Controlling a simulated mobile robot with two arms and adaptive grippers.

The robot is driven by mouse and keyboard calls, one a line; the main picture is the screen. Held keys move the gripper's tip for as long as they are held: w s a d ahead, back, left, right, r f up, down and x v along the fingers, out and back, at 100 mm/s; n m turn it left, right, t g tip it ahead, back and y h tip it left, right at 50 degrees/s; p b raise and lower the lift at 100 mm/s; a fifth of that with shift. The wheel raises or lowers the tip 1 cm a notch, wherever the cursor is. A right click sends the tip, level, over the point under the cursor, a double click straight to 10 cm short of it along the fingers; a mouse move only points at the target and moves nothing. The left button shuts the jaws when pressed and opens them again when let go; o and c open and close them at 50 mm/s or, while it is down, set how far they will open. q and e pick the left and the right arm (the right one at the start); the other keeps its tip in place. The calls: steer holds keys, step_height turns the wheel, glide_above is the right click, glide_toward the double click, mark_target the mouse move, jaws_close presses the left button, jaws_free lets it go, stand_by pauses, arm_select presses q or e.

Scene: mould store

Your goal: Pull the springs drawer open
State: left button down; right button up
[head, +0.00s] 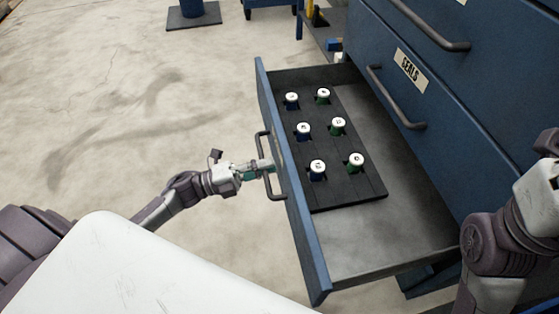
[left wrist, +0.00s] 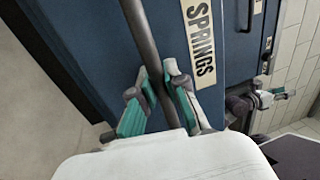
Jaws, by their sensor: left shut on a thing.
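The springs drawer (head: 306,240) is pulled well out of the blue cabinet. Its front faces left in the head view, and its SPRINGS label (left wrist: 199,42) shows in the left wrist view. My left gripper (head: 264,167) is shut on the drawer's dark bar handle (head: 272,190); in the left wrist view the teal-padded fingers (left wrist: 162,88) sit on either side of the handle bar (left wrist: 140,32). My right arm is at the right edge of the head view. Part of it seems to show in the left wrist view, its finger state unclear.
A black tray (head: 350,199) inside the drawer holds several white-topped blue and green pieces. The closed SEALS drawer (head: 440,140) is above. A blue object on a dark base (head: 193,17) stands far back. The floor (head: 120,110) to the left is clear.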

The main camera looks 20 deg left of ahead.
arm_select(q)
steer(key=shift+s+a, duration=0.15)
steer(key=shift+a, duration=0.15)
steer(key=c, duration=1.2)
jaws_free()
steer(key=v, duration=1.2)
